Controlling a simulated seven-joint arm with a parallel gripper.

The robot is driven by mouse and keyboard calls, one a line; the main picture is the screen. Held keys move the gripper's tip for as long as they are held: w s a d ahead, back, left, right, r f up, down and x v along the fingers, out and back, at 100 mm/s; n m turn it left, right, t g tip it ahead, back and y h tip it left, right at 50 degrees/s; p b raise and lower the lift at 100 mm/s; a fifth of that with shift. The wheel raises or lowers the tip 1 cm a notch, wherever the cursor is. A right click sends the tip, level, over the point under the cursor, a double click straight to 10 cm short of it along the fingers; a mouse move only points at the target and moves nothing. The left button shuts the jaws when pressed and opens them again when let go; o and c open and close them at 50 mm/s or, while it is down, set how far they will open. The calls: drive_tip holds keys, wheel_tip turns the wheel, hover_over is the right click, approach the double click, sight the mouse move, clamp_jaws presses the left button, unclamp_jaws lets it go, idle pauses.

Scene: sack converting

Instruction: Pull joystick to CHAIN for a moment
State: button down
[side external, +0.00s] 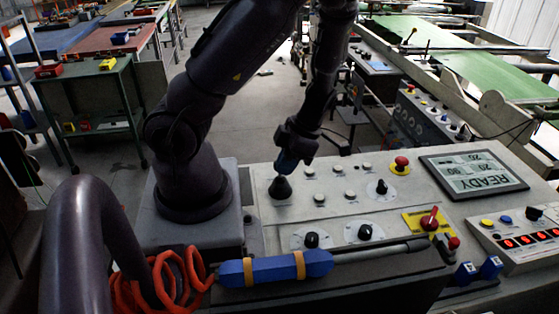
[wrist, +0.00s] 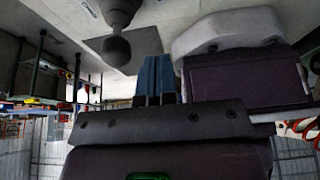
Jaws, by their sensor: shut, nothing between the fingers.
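The joystick's dark cone-shaped boot (side external: 280,188) stands at the left end of the grey console panel in the side view. In the wrist view the joystick (wrist: 117,48) shows as a dark round knob on a stem, to the left of my gripper's blue fingers (wrist: 152,62). The fingers are shut and empty. I cannot tell whether they touch the knob. No CHAIN label is readable.
The console panel (side external: 255,175) also carries several push buttons, black knobs (side external: 365,232), a red mushroom button (side external: 401,163), a red switch (side external: 430,218) and a READY display (side external: 473,174). A blue cylindrical tool (side external: 275,268) lies along the front edge beside an orange cable (side external: 165,280).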

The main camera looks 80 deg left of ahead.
drive_tip(key=shift+f, duration=2.4)
drive_tip(key=shift+a, duration=0.1)
drive_tip(key=shift+a, duration=1.9)
drive_tip(key=shift+d, duration=0.1)
idle(1.2)
drive_tip(key=shift+d, duration=2.5)
wheel_tip(320, 180, up, 8)
